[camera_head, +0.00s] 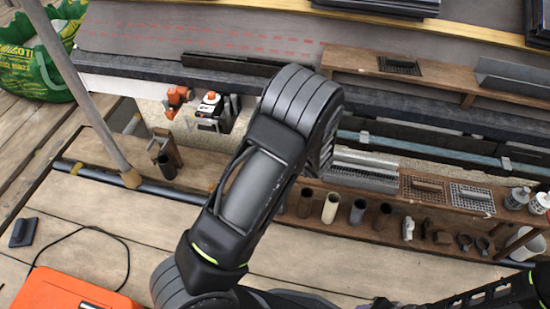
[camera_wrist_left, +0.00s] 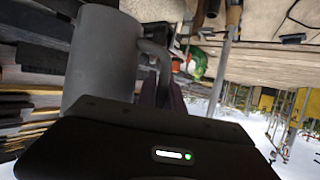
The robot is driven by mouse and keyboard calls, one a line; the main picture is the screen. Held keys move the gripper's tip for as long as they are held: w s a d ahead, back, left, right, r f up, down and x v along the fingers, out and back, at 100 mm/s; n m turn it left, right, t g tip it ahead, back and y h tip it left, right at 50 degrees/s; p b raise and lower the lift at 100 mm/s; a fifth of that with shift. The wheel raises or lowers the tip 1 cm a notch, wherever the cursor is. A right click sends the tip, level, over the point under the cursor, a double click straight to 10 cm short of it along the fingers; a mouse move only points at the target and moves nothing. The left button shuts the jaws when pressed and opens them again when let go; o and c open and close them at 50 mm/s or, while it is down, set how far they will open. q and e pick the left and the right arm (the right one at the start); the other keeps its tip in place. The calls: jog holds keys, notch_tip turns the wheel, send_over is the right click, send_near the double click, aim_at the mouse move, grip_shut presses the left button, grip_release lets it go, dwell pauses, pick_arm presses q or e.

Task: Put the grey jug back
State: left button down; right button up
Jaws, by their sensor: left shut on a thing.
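The grey jug (camera_wrist_left: 102,55) fills the left part of the left wrist view, with its handle (camera_wrist_left: 160,62) toward the right. My left gripper (camera_wrist_left: 166,98) is shut on the jug at its handle; its fingers are partly hidden behind the wrist housing. In the head view my left arm rises through the middle, and neither its gripper nor the jug shows there. My right gripper is not in view; only a dark part of my arm shows at the lower right.
A wooden shelf (camera_head: 390,222) at the right holds pipe pieces, grilles and small fittings. An orange case (camera_head: 70,292) lies at the lower left. A slanting pole (camera_head: 85,95) and a green bag (camera_head: 35,60) stand at the left. Planks at the lower left are partly clear.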

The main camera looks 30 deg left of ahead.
pick_arm(q)
notch_tip(320, 180, down, 6)
jog(key=shift+b, duration=1.15)
jog(key=shift+f+b, duration=0.85)
jog(key=shift+f, duration=1.05)
jog(key=shift+f, duration=0.2)
jog(key=c, duration=1.5)
grip_release()
jog(key=shift+o, duration=0.2)
jog(key=shift+r, duration=0.1)
